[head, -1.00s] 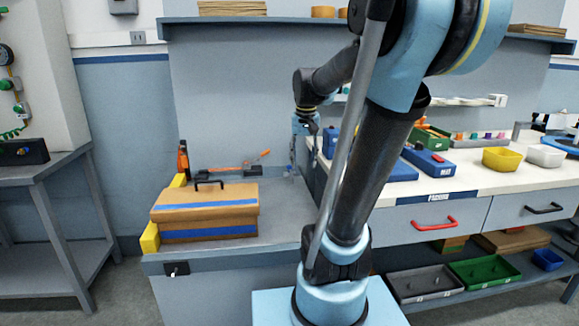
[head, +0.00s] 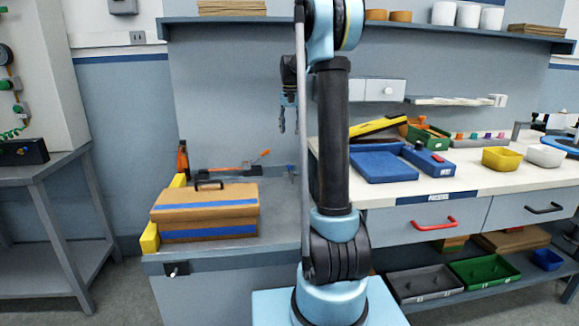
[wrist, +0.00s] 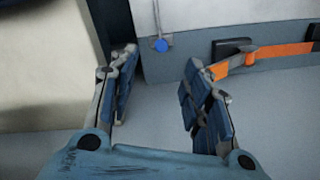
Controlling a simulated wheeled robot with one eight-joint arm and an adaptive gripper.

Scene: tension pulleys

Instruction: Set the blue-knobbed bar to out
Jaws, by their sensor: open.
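The blue-knobbed bar shows in the wrist view as a thin grey bar ending in a round blue knob (wrist: 160,45), against the pale back panel. Its upper part runs out of the frame. In the head view it is a small blue spot (head: 291,173) at the back of the grey bench, too small to read its setting. My gripper (wrist: 160,68) is open and empty, its fingers on either side of the knob in the wrist picture, with no contact seen. In the head view my gripper (head: 289,128) hangs fingers down, well above the knob.
An orange-handled bar (head: 238,166) on dark mounts is left of the knob. A brown toolbox (head: 205,213) stands at the front left of the bench. An orange bottle (head: 183,160) is behind it. Blue trays (head: 385,166) lie on the white counter to the right.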

